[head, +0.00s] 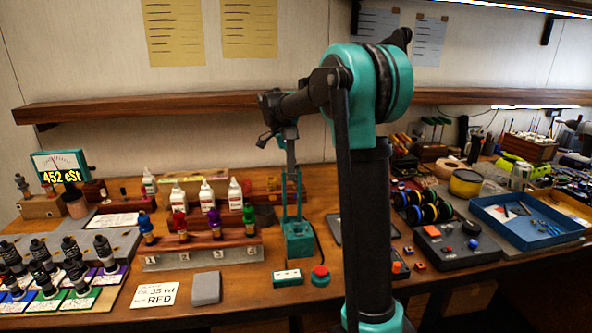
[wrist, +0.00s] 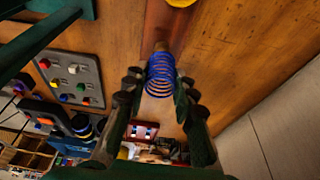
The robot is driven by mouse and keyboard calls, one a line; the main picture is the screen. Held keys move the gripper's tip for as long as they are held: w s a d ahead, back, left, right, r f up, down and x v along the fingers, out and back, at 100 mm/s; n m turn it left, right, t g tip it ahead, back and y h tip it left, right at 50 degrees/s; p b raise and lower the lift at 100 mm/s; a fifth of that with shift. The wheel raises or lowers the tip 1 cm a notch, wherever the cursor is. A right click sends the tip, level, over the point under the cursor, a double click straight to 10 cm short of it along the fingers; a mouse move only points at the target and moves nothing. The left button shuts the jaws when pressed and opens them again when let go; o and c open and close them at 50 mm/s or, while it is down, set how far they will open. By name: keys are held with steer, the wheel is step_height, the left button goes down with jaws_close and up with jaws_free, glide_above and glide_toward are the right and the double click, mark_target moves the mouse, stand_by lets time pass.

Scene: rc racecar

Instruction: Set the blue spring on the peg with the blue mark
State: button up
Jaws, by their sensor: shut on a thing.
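In the wrist view the blue spring (wrist: 160,68) sits between the two dark fingers of my gripper (wrist: 158,79), which is shut on it. A small brownish piece (wrist: 161,46) shows at the spring's far end; I cannot tell whether it is inside the spring or behind it. In the head view, black upright posts stand on cards with coloured marks at the left, one with a blue mark (head: 14,296) at the front left. My fingers and the held spring cannot be made out clearly in the head view.
A rail with blue, red, purple and green topped pieces (head: 181,238) stands mid-table, with white bottles (head: 206,196) behind. A blue tray (head: 525,235) lies right.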

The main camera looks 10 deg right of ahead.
steer(key=shift+s+f, duration=0.15)
steer(key=shift+f, duration=0.5)
steer(key=shift+s+f, duration=0.15)
steer(key=shift+f, duration=0.45)
steer(key=shift+w+r, duration=0.2)
steer(key=shift+r, duration=1.15)
